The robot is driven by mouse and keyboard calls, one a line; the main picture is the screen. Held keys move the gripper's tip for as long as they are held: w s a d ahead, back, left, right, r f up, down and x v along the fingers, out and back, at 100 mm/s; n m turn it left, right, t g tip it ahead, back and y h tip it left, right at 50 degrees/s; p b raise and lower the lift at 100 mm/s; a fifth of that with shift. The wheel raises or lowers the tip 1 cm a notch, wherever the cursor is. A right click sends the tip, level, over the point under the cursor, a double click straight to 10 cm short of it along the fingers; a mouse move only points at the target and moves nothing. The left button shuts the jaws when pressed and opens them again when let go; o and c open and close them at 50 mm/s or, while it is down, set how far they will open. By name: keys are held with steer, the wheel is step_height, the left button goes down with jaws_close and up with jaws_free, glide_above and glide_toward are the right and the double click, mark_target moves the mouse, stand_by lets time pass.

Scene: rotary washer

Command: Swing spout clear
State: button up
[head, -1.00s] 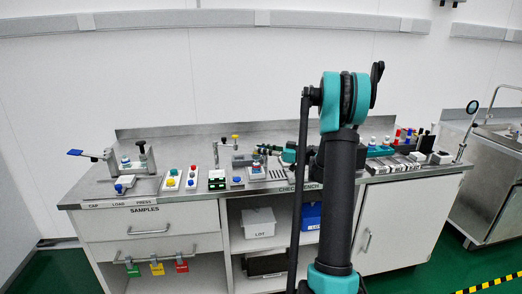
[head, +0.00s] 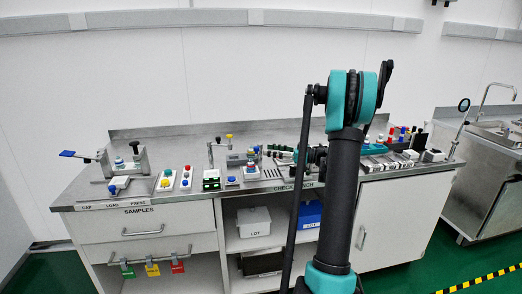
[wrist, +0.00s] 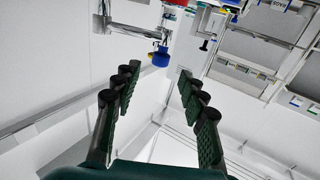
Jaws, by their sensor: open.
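A thin upright post with a short arm reaching right (head: 211,151) stands at the back middle of the bench, with a yellow knob (head: 229,136) near its end. It looks like the spout, but it is too small to be sure. My gripper (head: 272,150) is small in the head view, right of the post and apart from it, partly hidden by my arm. In the wrist view my gripper (wrist: 157,74) is open, with nothing between its fingers. A blue cylinder (wrist: 160,58) on a thin grey bracket shows beyond the fingertips.
The grey bench (head: 85,192) carries a blue-handled press (head: 137,160), a panel of coloured buttons (head: 166,182) and a green-fronted box (head: 211,180). Small coloured items crowd its right end. A steel sink unit (head: 480,185) stands at the right, across a floor gap.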

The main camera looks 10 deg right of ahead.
steer(key=shift+v, duration=2.55)
